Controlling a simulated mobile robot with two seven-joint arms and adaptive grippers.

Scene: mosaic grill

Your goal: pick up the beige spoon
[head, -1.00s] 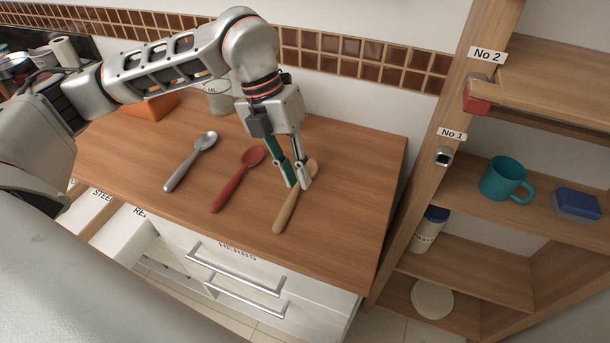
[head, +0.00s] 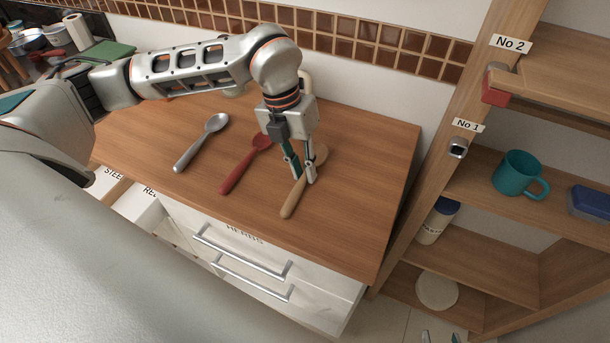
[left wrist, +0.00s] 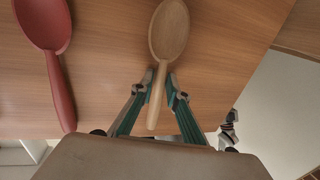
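The beige spoon (head: 291,203) lies on the wooden counter, right of a red spoon (head: 236,174) and a grey spoon (head: 197,147). My left gripper (head: 304,179) points down over its handle. In the left wrist view, the beige spoon (left wrist: 169,32) shows its bowl at the top, and its handle runs between the two fingertips of my left gripper (left wrist: 160,84). The fingers are apart, one on each side of the handle, with a narrow gap. Two grey tips at the bottom edge appear to be my right gripper (head: 440,337), apart and empty.
The counter (head: 370,170) is clear right of the beige spoon. Drawers with metal handles (head: 240,252) are below its front edge. A wooden shelf unit (head: 500,245) on the right holds a teal mug (head: 515,173), a blue box (head: 590,202) and a blue-lidded jar (head: 437,222).

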